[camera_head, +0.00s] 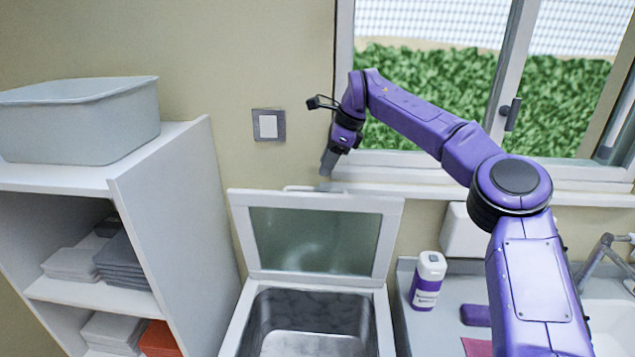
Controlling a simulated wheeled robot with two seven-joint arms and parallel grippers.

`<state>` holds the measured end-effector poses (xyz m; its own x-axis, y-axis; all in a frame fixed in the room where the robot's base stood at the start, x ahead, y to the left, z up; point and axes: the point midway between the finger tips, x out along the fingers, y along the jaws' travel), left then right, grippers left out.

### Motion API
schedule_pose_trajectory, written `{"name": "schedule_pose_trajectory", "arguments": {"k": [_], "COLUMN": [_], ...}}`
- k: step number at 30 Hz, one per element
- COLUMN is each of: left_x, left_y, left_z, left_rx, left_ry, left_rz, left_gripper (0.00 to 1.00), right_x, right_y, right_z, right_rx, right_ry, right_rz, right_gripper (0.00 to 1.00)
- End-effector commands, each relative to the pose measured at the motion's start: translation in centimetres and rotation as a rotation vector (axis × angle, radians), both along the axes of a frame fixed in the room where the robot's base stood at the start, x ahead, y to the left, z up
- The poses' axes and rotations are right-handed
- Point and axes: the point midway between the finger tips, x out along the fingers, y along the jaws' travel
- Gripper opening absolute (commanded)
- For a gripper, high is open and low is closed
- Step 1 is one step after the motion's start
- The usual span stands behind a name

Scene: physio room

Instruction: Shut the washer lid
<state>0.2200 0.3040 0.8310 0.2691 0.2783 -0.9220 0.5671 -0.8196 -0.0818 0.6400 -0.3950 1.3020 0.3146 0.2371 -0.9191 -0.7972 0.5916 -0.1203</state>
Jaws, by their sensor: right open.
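The washer (235,338) stands at the bottom middle, a white top-loader with a grey metal tub (312,322) showing inside. Its lid (392,237), a white frame around a dark glass pane, stands raised at the back of the opening, near the wall. My right gripper (326,168) hangs above the lid's top edge, near a pale handle-like bar there. It is open, and nothing shows between its fingers. Its fingers are small and seen from the side, so I cannot tell whether they touch the lid. My left gripper does not show.
A white shelf unit (165,190) with a grey bin (80,125) and folded towels stands left of the washer. A window sill (400,188) runs behind the gripper.

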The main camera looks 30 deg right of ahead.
Motion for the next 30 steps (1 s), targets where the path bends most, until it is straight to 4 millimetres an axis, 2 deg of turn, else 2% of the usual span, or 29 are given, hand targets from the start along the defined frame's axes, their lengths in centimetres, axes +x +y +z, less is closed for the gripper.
{"name": "schedule_pose_trajectory", "arguments": {"k": [15, 30], "left_x": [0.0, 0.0], "left_y": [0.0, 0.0], "left_z": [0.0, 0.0], "left_rx": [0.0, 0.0], "left_ry": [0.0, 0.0], "left_rz": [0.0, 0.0], "left_gripper": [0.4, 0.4], "right_x": [-1.4, -1.5], "right_y": [-1.0, -1.0], "right_z": [3.7, 3.9], "right_rx": [-0.001, 0.001], "right_ry": [0.0, 0.001], "right_rz": [0.0, -0.001], "right_gripper": [0.4, 0.4]}}
